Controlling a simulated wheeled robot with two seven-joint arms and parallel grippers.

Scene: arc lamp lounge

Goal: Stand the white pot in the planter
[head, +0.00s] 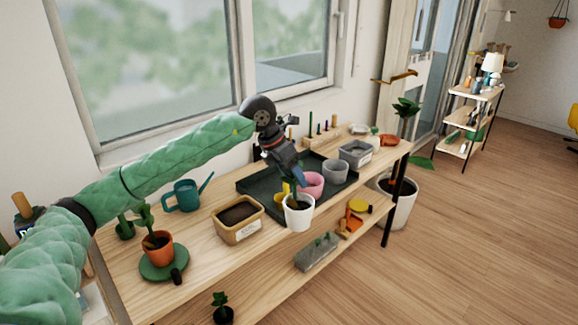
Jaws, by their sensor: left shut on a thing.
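The white pot (299,217) is upright at the front of the wooden bench, with something green and dark soil inside. My left gripper (294,190) reaches down to it from above and is shut on it; its fingertips are partly hidden. Whether the pot's base touches anything is unclear. A tan box of dark soil with a label (246,231) stands just left of the pot, apart from it. A grey labelled box (358,155) stands further back right. I cannot tell which box is the planter. My right gripper is not in view.
A dark tray (252,186) holds a pink pot (313,186), a yellow item and a grey pot (335,172). A teal watering can (184,196) and a terracotta pot (158,246) stand left. Windows rise behind. The bench's front edge is close to the white pot.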

